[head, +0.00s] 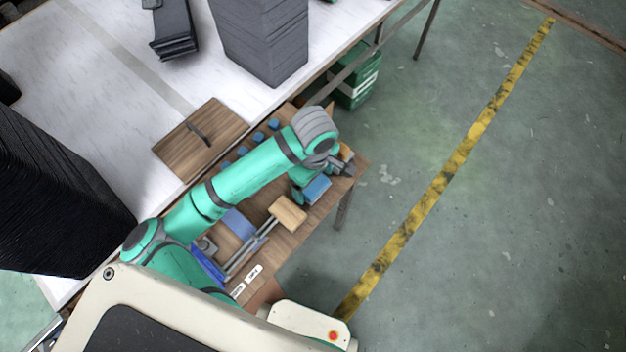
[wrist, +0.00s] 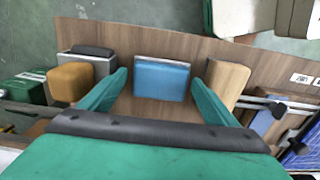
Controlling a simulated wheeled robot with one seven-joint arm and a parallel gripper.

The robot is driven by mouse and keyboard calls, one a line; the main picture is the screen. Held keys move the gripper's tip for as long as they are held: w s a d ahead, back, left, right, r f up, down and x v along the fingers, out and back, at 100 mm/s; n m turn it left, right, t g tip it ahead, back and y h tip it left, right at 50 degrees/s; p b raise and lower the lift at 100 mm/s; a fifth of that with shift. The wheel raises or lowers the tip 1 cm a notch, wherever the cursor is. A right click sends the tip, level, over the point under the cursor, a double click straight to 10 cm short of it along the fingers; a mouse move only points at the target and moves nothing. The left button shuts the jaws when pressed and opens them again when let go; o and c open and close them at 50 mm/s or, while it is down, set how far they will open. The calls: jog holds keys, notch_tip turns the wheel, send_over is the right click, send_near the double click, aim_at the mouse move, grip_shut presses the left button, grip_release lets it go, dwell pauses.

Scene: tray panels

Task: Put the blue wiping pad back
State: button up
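The blue wiping pad (head: 317,189) lies at the right part of the wooden tray panel (head: 318,220). In the wrist view the pad (wrist: 161,80) shows as a light blue block with a pale far edge, centred between the fingers. My gripper (wrist: 158,76) is open, its two green fingers on either side of the pad with visible gaps. Whether the fingertips are down level with the pad I cannot tell. In the head view my arm reaches over the panel and partly hides the gripper and pad.
Wooden blocks flank the pad, one (wrist: 70,82) left and one (wrist: 228,82) right in the wrist view. Metal rails (head: 250,245), a flat blue piece (head: 238,222) and small blue pieces (head: 258,136) share the panel. Dark stacks (head: 262,40) stand on the white table (head: 110,100).

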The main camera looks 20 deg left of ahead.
aim_at(313, 184)
jog(key=shift+w+r, duration=0.1)
jog(key=shift+w, duration=0.05)
jog(key=shift+d+r, duration=0.1)
jog(key=shift+r, duration=0.2)
notch_tip(313, 184, up, 12)
jog(key=shift+f, duration=0.25)
dwell(0.6)
